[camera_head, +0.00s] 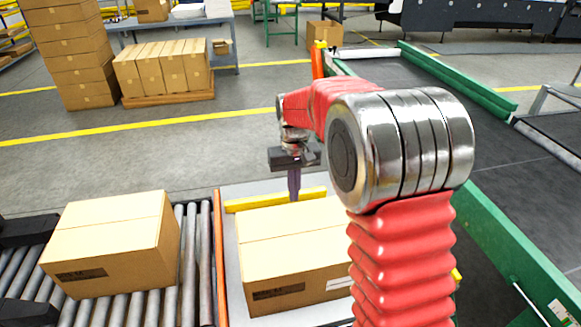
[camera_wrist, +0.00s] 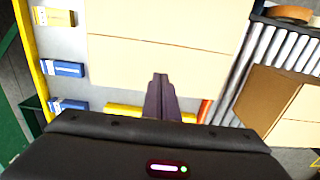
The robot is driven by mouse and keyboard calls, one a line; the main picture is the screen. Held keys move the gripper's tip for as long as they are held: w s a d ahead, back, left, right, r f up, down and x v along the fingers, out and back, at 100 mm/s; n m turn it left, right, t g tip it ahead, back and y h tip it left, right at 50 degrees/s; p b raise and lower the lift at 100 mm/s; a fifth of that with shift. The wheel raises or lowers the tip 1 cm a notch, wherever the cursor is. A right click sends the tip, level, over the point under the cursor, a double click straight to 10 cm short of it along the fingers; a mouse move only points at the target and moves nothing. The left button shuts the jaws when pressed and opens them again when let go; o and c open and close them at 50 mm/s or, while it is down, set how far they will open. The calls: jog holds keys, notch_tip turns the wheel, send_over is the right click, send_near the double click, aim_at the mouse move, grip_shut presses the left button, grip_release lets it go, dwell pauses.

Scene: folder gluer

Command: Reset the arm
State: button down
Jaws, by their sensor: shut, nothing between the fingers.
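My arm, in red sleeves with a metal joint, reaches forward in the head view. My gripper (camera_head: 294,185) hangs at its end, pointing down, with its dark fingers together and empty. It is just behind the far edge of a closed cardboard box (camera_head: 290,235) on a light table. In the wrist view the gripper fingertips (camera_wrist: 160,80) show in front of the same box's top (camera_wrist: 165,45). I cannot tell whether they touch it.
Another box (camera_head: 115,240) sits on the roller conveyor (camera_head: 190,270) at left. A yellow bar (camera_head: 250,201) lies behind the middle box. Blue and yellow small packs (camera_wrist: 65,68) lie beside it. A green-framed belt (camera_head: 510,250) runs at right. Stacked boxes (camera_head: 75,60) stand far left.

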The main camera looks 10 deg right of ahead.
jog(key=s+r+t, duration=0.2)
jog(key=s+r, duration=0.1)
jog(key=s, duration=0.6)
jog(key=s+r+t, duration=0.1)
jog(key=s+r, duration=0.3)
jog(key=s, duration=0.6)
jog(key=s+r+t, duration=0.2)
jog(key=s+r, duration=0.2)
jog(key=s, duration=0.6)
jog(key=shift+d+r+t, duration=0.15)
jog(key=shift+t, duration=0.15)
dwell(0.4)
